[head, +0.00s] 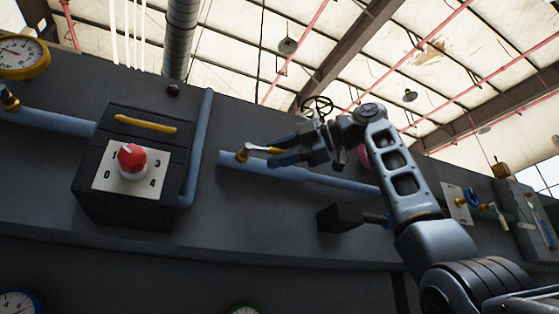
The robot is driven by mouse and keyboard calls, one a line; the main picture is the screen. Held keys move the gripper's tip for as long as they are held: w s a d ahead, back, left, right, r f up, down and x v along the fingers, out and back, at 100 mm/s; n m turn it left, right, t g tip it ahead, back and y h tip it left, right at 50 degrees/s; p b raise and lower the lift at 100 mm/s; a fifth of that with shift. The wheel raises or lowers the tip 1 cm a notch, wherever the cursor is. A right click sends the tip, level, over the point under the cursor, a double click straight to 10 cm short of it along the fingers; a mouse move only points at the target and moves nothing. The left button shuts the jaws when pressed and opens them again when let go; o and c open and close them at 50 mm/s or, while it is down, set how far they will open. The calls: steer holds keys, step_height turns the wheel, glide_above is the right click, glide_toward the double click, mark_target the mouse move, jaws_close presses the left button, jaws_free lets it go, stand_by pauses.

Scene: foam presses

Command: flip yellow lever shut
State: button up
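A brass valve (242,155) sits on the left end of a blue pipe on the dark panel. Its lever (262,149) has a pale metal shank and a yellow end, and points right, roughly along the pipe. My gripper (274,151) comes in from the right, with its two dark fingers apart, one above and one below the lever's yellow end. I cannot tell whether either finger touches it. The far part of the lever is partly hidden by the fingers.
A black box (120,210) with a yellow bar (145,124) and a red knob (131,158) stands out at left. The blue pipe (310,177) runs beneath my gripper. A dark block (340,218) juts out below. A yellow-rimmed gauge (22,56) is at upper left.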

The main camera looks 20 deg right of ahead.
jaws_close()
steer(key=shift+s+f, duration=0.1)
stand_by(0.4)
